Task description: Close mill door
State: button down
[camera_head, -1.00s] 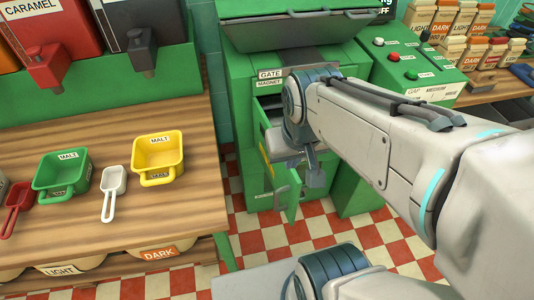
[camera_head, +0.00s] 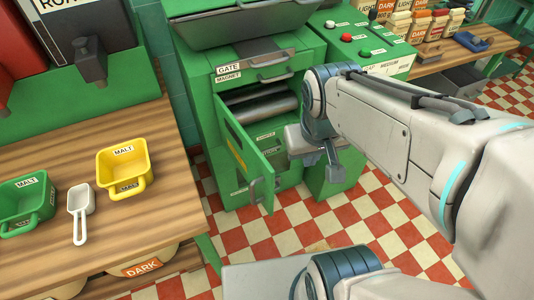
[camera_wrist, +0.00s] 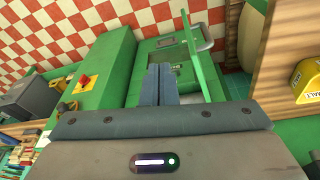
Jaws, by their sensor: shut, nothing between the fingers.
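The green mill (camera_head: 215,58) stands upright, with labels reading GATE and MAGNET. Its door (camera_head: 246,152) is swung open toward me, hinged on the left, with a grey handle near its free edge. Grey rollers (camera_head: 262,104) show in the opening behind it. My gripper (camera_head: 335,176) is shut and empty, to the right of the door and apart from it, in front of the mill's right side. In the wrist view the shut fingers (camera_wrist: 160,84) point toward the mill, and the door (camera_wrist: 204,62) stands edge-on to their right with a gap between.
A wooden counter (camera_head: 135,225) on the left holds a yellow malt scoop (camera_head: 125,170), a green one (camera_head: 25,205) and a white one (camera_head: 80,210). A green control box (camera_head: 365,40) with buttons is beside the mill. Checkered floor (camera_head: 285,235) lies open in front.

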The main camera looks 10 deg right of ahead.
jog(key=w+a+f+n+t+h+b, duration=0.15)
jog(key=a+f+n+h+b, duration=0.65)
jog(key=a+f+n+b, duration=0.95)
jog(key=n+p, duration=0.1)
jog(key=n, duration=0.3)
send_near(268, 198)
notch_tip(268, 198, down, 4)
jog(key=d, duration=0.1)
jog(key=w+d, duration=0.1)
jog(key=d, duration=0.1)
jog(key=shift+w+d+r, duration=0.1)
jog(key=shift+r, duration=0.05)
jog(key=shift+w+d, duration=0.2)
jog(key=shift+d, duration=0.2)
